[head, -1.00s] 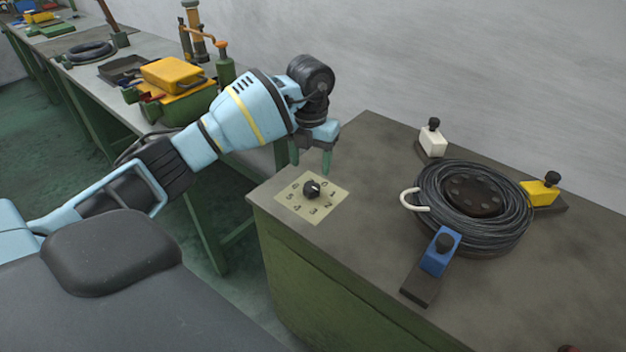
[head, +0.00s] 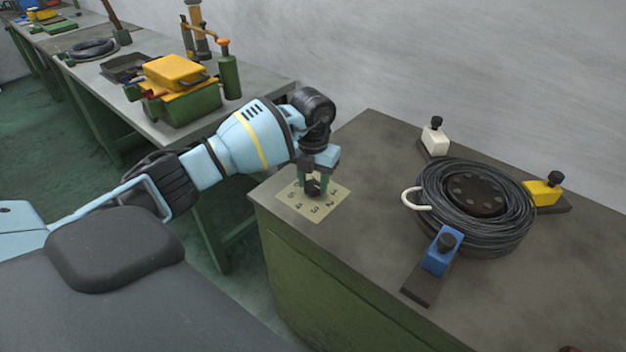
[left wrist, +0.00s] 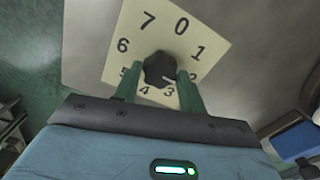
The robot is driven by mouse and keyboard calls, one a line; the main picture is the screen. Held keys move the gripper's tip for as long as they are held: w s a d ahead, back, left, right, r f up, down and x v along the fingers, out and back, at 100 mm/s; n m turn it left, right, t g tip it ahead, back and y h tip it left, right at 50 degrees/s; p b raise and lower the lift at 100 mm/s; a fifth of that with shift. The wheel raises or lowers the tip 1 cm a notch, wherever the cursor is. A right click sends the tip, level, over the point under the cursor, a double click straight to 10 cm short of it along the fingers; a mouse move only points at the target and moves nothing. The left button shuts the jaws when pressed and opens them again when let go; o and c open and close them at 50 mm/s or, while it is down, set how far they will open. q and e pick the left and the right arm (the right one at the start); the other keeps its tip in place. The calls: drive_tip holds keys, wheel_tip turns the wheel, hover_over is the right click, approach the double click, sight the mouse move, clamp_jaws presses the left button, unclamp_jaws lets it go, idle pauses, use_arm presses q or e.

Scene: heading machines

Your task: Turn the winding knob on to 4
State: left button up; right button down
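The winding knob (left wrist: 160,68) is small, dark and faceted. It sits in the middle of a pale dial plate (head: 328,212) numbered 0 to 7, near the left corner of the green-sided bench. My left gripper (head: 313,186) is down over the knob, one green finger on each side. In the left wrist view the left gripper (left wrist: 160,72) shows narrow gaps between fingers and knob, so it looks open around it. The 4 shows at the lower left of the knob there. My right gripper is not in view.
On the same bench a coil of black wire (head: 435,205) lies around a dark hub, with white (head: 434,141), yellow (head: 541,193) and blue (head: 440,253) clamp blocks around it. A second bench with a yellow-topped green box (head: 180,75) stands behind my left arm.

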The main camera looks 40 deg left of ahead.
use_arm(q)
drive_tip(key=c, duration=0.5)
drive_tip(key=shift+c, duration=0.2)
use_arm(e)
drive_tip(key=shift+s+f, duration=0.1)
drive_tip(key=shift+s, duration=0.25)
use_arm(q)
drive_tip(key=shift+m, duration=0.3)
